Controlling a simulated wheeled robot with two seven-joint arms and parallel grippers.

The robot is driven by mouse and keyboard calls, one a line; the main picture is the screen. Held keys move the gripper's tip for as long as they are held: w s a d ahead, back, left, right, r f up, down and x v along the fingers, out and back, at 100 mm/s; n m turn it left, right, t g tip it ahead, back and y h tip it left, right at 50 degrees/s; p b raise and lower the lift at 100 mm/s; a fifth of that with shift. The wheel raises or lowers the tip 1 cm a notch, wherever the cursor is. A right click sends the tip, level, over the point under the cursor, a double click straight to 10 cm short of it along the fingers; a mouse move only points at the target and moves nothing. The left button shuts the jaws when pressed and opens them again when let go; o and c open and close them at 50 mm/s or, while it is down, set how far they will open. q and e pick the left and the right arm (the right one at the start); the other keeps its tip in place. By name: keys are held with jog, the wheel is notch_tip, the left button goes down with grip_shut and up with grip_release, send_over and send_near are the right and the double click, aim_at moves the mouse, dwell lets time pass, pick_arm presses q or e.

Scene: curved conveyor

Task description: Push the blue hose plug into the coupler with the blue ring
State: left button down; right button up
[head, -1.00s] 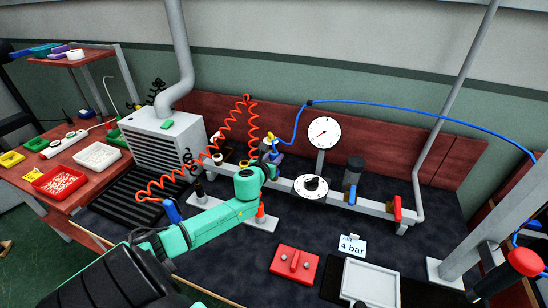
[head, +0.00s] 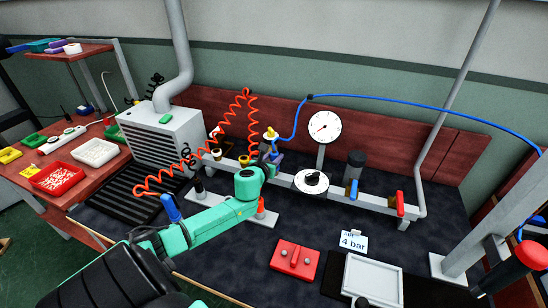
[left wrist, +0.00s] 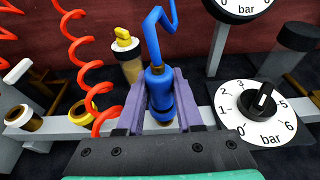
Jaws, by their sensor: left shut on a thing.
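The blue hose plug (left wrist: 158,88) stands roughly upright between the purple fingers of my left gripper (left wrist: 160,112), which is shut on it. In the head view this gripper (head: 271,163) is over the grey manifold rail, left of the round dial. The blue hose (head: 380,104) runs from the plug up and to the right. The coupler with the blue ring cannot be made out; the fingers and plug cover that part of the rail, so I cannot tell whether the plug touches it. A yellow-ringed coupler (left wrist: 84,113) sits just left. My right gripper is not in view.
A coiled red hose (head: 248,118) hangs close on the left. A yellow-topped plug (left wrist: 126,55) stands behind the gripper. The pressure dial (left wrist: 262,108) and gauge (head: 325,126) are close on the right. A red block (head: 295,258) and grey tray (head: 372,279) lie in front.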

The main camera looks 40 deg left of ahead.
pick_arm(q)
jog(key=shift+f, duration=0.3)
jog(key=shift+c, duration=2.4)
grip_release()
jog(key=p+v, duration=0.1)
jog(key=v, duration=1.3)
jog(key=shift+s+r, duration=0.2)
jog(key=shift+s, duration=0.05)
jog(key=shift+d, duration=0.1)
